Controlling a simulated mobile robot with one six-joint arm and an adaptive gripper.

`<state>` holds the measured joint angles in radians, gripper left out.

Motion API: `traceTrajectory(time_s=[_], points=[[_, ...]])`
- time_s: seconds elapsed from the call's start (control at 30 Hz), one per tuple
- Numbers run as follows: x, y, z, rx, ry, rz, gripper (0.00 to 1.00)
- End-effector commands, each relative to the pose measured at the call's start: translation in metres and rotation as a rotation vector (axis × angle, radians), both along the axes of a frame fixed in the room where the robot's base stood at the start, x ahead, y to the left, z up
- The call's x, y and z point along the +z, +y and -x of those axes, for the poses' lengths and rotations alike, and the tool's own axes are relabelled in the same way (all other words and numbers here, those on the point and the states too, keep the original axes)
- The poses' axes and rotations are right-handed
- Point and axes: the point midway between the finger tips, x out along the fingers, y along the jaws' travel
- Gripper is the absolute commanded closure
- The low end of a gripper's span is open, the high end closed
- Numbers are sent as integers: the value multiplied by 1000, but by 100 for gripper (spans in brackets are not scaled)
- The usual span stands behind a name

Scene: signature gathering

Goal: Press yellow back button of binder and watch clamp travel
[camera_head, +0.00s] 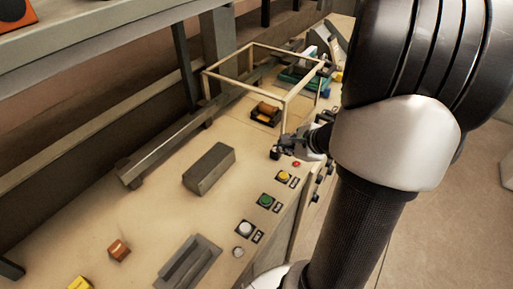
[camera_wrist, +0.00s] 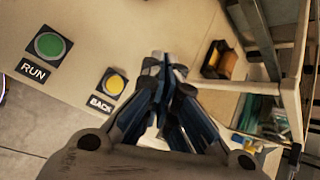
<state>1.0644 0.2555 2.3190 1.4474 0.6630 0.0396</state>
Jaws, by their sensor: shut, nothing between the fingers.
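The yellow back button (camera_head: 284,176) sits on a dark square plate near the front edge of the bench. It also shows in the wrist view (camera_wrist: 115,84), above a label reading BACK. My gripper (camera_head: 284,146) is beyond the button in the head view, near a corner post of the frame. In the wrist view my gripper (camera_wrist: 163,66) is shut and empty, to the right of the yellow button and apart from it. The binder's frame (camera_head: 246,90) stands at the back of the bench. I cannot make out a clamp for certain.
A green button (camera_head: 265,201) labelled RUN and a white button (camera_head: 246,229) line the bench edge. A small red light (camera_head: 296,164) is near my gripper. A grey block (camera_head: 209,168) lies mid-bench. An orange-brown roll (camera_head: 266,110) sits inside the frame. The bench's middle is mostly clear.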

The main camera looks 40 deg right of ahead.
Motion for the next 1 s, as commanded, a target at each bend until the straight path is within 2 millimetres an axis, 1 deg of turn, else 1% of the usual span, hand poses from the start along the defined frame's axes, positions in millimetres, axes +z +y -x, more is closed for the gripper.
traceTrajectory(time_s=[0.03, 0.1, 0.4, 0.57, 0.77, 1.0], points=[[0, -4, 2, -25, -9, -15, 100], [0, -6, 2, -37, -14, -22, 100], [0, -6, 1, -35, -14, -20, 100], [-6, -5, 1, -34, -13, -20, 100], [-27, -5, 1, -34, -12, -20, 100], [-62, -5, 1, -34, -12, -20, 100]])
